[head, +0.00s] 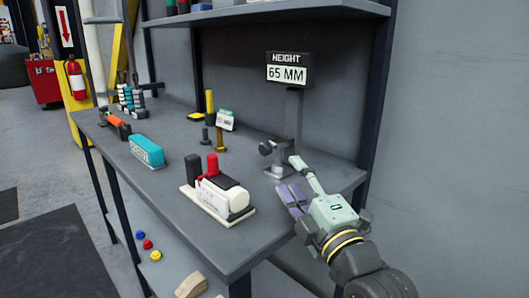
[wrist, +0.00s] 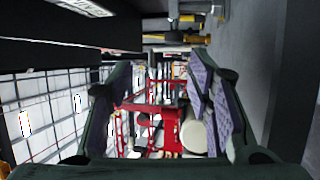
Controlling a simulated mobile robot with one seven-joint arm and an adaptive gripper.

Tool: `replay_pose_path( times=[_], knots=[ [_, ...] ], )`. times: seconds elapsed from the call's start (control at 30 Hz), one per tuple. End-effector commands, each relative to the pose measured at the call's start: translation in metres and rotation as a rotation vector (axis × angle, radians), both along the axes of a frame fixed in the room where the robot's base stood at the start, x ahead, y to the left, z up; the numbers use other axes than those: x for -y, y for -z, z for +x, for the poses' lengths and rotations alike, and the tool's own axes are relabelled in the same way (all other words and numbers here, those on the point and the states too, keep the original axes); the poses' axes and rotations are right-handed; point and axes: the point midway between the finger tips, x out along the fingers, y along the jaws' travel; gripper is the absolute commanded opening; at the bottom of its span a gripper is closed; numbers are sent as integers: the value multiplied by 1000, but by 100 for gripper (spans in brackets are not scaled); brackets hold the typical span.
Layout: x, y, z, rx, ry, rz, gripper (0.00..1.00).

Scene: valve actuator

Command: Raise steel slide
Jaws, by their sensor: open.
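The height gauge stands at the right end of the workbench, with a grey column (head: 293,115) and a display (head: 287,70) reading 65 MM. The steel slide (head: 281,152) sits low on the column, with a dark round knob (head: 265,148) at its left. My gripper (head: 298,181) is just in front of and below the slide, its purple-padded fingers spread. It also shows in the wrist view (wrist: 155,105), open, with nothing held between the fingers. I cannot tell whether a finger touches the slide. The slide is not clear in the wrist view.
A white device (head: 218,204) with red and black cylinders stands left of my gripper. A teal box (head: 147,151), a brass post (head: 219,138) and small tools stand further left. A shelf (head: 270,11) hangs above. The bench front between the devices is clear.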

Motion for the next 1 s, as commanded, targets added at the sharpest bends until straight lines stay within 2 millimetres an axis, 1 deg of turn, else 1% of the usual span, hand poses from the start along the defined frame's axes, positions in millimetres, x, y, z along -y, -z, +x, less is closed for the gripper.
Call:
replay_pose_path(
  times=[0.2, 0.4, 0.47, 0.8, 0.9, 1.0],
  knots=[
    [-4, -7, 10, -5, -5, 1, 47],
    [-10, -7, 23, -8, -3, 1, 47],
    [-17, -3, 36, -5, -7, 2, 47],
    [-44, -4, 104, -2, -6, 1, 47],
    [-49, -5, 118, -1, -3, 0, 47],
    [-53, -7, 129, 0, -2, 1, 47]
  ],
)
